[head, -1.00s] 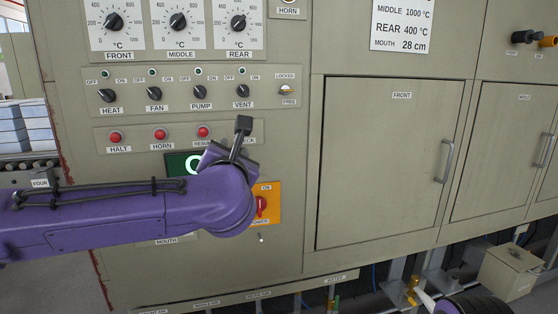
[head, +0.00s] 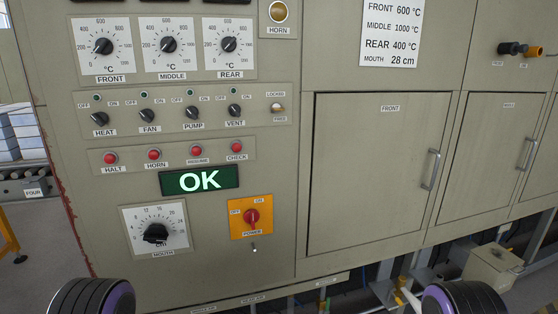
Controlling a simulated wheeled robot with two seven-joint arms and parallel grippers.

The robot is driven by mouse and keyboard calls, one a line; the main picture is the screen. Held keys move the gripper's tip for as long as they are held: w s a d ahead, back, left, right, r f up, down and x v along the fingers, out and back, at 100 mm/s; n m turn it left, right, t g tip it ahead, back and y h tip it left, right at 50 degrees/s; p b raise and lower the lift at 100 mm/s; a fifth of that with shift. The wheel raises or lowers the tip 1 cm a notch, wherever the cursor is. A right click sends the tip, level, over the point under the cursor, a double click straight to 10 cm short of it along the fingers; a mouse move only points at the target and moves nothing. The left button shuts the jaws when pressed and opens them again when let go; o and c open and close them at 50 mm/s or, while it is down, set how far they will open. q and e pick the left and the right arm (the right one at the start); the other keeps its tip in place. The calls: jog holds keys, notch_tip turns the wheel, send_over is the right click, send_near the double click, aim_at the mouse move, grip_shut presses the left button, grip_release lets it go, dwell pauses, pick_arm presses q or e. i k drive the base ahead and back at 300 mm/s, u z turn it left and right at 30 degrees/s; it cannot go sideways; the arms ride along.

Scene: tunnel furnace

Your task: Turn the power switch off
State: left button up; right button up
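The power switch (head: 251,216) is a red rotary knob on a yellow plate low on the grey furnace panel. OFF is printed to its upper left, ON at its top, POWER below it. The knob's handle looks roughly upright, on the ON side, though it is small in the picture. Nothing covers or touches it. Neither of my grippers is in view. Only rounded dark and purple parts, which look like parts of my arms, show at the bottom left and bottom right.
A green OK display (head: 199,180) is above the switch, and the mouth dial (head: 156,233) is to its left. Red push buttons (head: 154,154) and black selector knobs (head: 150,114) are higher up. The closed front door (head: 375,180) is to the right. The space before the panel is clear.

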aim_at(251, 216)
jog(key=u, duration=0.45)
jog(key=k, duration=1.05)
jog(key=z, duration=0.75)
jog(key=i, duration=1.15)
jog(key=z, duration=0.2)
